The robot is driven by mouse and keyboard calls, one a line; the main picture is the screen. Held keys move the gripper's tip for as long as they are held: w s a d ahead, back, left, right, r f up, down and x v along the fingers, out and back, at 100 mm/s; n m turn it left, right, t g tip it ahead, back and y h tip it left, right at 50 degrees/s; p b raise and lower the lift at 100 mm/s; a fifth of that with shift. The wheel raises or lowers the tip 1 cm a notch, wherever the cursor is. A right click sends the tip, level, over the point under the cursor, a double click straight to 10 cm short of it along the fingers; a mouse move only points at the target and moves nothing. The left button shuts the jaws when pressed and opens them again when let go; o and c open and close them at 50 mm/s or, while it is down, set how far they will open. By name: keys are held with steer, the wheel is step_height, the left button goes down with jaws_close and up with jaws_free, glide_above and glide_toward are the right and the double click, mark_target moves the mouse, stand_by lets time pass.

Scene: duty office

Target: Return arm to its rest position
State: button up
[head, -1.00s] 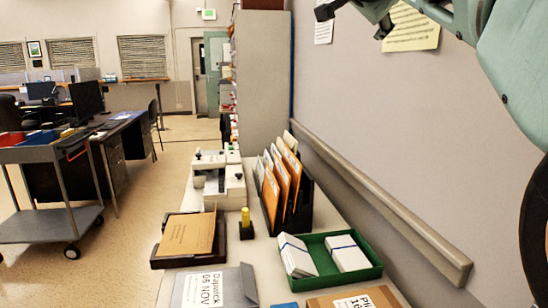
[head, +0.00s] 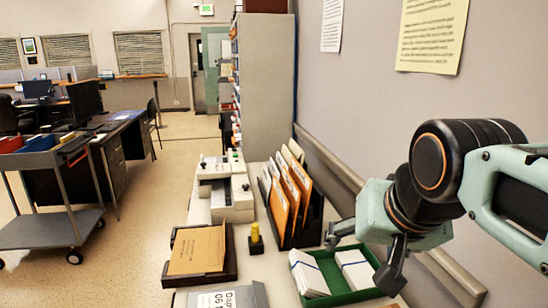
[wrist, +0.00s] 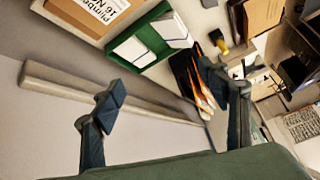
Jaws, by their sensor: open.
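My gripper (head: 362,250) is at the right of the head view, above the right side of the counter and over the green tray's (head: 376,291) right part. Its two dark fingers are spread apart with nothing between them. In the wrist view my gripper (wrist: 165,105) also shows open and empty, with the wall rail (wrist: 105,92) and counter items beyond it. My arm comes in from the right edge of the head view and hides part of the rail and wall.
White card stacks (head: 308,273) lie in the green tray. A black sorter (head: 312,222) holds orange and grey folders. An envelope (head: 197,250) lies in a dark tray, beside a yellow-topped object (head: 255,234). A grey cart (head: 45,230) stands left on open floor.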

steer(key=s+a+f+n+g+p, duration=0.1)
steer(key=s+a+f+n+g, duration=0.1)
steer(key=s+f, duration=0.6)
step_height(320, 180, up, 20)
steer(key=p, duration=1.9)
steer(key=shift+w+f, duration=0.2)
steer(key=shift+w, duration=0.25)
steer(key=shift+o, duration=0.3)
steer(key=shift+w+a, duration=0.1)
